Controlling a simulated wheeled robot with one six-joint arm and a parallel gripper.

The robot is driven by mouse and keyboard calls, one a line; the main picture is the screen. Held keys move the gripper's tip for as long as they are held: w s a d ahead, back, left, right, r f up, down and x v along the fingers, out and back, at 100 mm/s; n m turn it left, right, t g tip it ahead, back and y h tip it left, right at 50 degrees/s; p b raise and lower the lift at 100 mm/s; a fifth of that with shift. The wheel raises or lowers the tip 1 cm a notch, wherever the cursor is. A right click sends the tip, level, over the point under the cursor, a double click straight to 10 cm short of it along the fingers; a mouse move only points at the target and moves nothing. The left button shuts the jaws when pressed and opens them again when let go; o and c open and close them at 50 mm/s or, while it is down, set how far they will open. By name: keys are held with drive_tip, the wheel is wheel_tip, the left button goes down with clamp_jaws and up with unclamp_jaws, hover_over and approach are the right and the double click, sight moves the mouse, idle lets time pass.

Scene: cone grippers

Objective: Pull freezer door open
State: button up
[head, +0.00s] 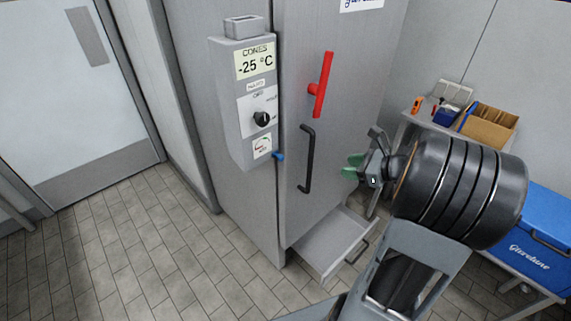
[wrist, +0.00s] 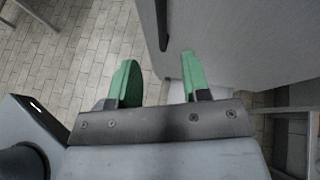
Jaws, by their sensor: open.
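The freezer door (head: 335,150) is a tall grey panel and looks shut. It carries a black vertical bar handle (head: 307,160) and, above that, a red lever handle (head: 321,86). My gripper (head: 351,167) has green fingertips and stands to the right of the black handle, apart from it. In the wrist view my gripper (wrist: 158,80) is open, with nothing between its fingers. The black handle (wrist: 161,24) shows there beyond the fingertips, near the top, with the grey door (wrist: 235,40) to its right.
A control box (head: 250,100) reading -25 °C juts out left of the door. A drawer (head: 325,240) sticks out at the freezer's base, below my gripper. A shelf with a cardboard box (head: 488,128) and a blue cooler (head: 535,238) stand right. Tiled floor (head: 130,240) is clear at left.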

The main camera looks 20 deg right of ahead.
drive_tip(key=w+a+f+m, duration=0.1)
drive_tip(key=w+a+f, duration=0.3)
drive_tip(key=w+a, duration=0.3)
drive_tip(key=w, duration=0.3)
drive_tip(key=shift+w+a+m, duration=0.3)
drive_tip(key=shift+w+a, duration=0.05)
drive_tip(key=shift+w, duration=0.05)
drive_tip(key=shift+f, duration=0.1)
clamp_jaws()
